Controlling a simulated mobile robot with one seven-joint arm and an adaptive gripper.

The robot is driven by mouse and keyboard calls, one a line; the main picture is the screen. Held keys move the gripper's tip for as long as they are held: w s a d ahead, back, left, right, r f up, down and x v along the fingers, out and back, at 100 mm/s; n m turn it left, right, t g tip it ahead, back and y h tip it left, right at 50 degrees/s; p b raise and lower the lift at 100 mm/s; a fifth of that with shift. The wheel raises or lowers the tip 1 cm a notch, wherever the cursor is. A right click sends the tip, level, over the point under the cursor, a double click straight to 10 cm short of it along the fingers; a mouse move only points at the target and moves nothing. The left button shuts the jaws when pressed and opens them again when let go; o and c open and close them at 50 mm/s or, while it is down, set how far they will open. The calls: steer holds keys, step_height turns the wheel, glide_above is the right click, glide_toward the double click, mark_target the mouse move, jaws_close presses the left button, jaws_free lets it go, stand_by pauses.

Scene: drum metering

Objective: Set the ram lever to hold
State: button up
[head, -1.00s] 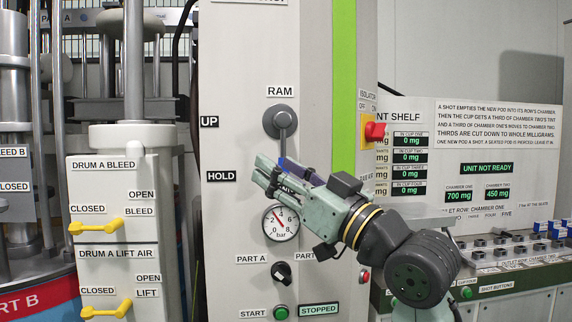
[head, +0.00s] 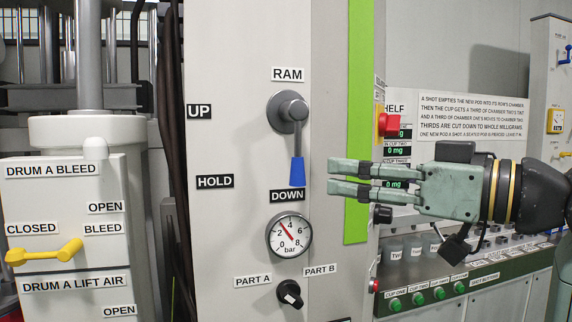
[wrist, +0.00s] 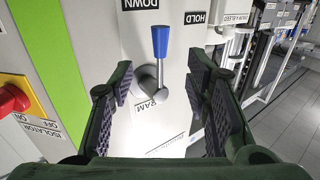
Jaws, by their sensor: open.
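The ram lever (head: 296,140) has a grey round hub and a blue handle, and it hangs straight down with its tip just above the DOWN label (head: 287,196). The HOLD label (head: 215,181) is to the left of the handle, and the UP label (head: 199,111) is higher up at the left. My gripper (head: 332,179) is open and empty, to the right of the handle and apart from it in the head view. In the wrist view the lever (wrist: 160,55) shows between and beyond the open fingers (wrist: 165,90).
A pressure gauge (head: 289,236) sits below the DOWN label, with a black part selector knob (head: 290,293) under it. A red isolator knob (head: 389,125) is to the right, past the green strip (head: 358,100).

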mark_target(305, 167)
steer(key=p+x, duration=0.2)
steer(key=x, duration=0.6)
steer(key=shift+w+a+r, duration=0.1)
steer(key=shift+w+a, duration=0.05)
steer(key=shift+a, duration=0.1)
steer(key=shift+w+a+p, duration=0.4)
steer(key=shift+w+a, duration=0.1)
steer(key=shift+a, duration=0.05)
steer(key=shift+c, duration=0.3)
jaws_close()
